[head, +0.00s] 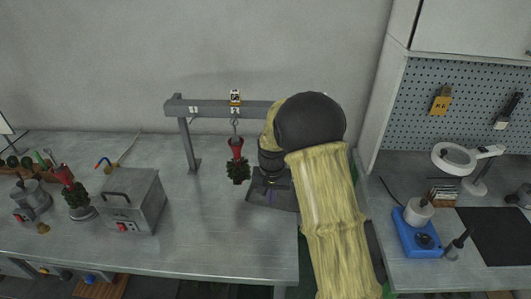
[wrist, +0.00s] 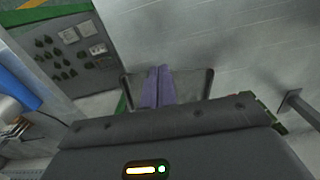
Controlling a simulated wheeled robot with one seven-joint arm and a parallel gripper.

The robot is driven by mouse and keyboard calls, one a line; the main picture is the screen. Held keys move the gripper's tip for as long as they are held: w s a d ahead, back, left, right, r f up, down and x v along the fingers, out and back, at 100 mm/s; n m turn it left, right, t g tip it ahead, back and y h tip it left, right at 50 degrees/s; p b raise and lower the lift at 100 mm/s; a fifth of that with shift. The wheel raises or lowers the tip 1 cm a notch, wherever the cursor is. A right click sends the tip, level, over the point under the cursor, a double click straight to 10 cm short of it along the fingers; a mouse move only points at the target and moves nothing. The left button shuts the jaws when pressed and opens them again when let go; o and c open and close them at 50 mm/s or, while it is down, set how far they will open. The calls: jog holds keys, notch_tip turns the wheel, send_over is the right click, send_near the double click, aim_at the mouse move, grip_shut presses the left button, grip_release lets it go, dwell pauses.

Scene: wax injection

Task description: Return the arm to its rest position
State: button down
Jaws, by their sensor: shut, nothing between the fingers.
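My arm, in a yellow sleeve with a black elbow, reaches up through the head view over the right part of the metal bench. In the head view the fingers are mostly hidden by my arm and small.
A grey beam frame (head: 190,145) stands left of my wrist, with a red-and-green hanging piece (head: 237,170) close by. A metal box (head: 130,200) sits further left. A blue device (head: 418,240) and a ring lamp (head: 455,158) stand right. Bench between box and frame is clear.

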jog(key=s+d+r+t, duration=0.1)
jog(key=s+d+r, duration=0.2)
jog(key=s, duration=0.4)
jog(key=s+d+r+n, duration=0.1)
jog(key=s+d+r, duration=0.2)
jog(key=s, duration=0.4)
jog(key=s+d+r+t, duration=0.1)
jog(key=s+d+r, duration=0.1)
jog(key=s, duration=0.5)
jog(key=shift+s+d+r+n+t, duration=0.3)
jog(key=shift+d+r+n, duration=0.1)
jog(key=shift+d, duration=0.35)
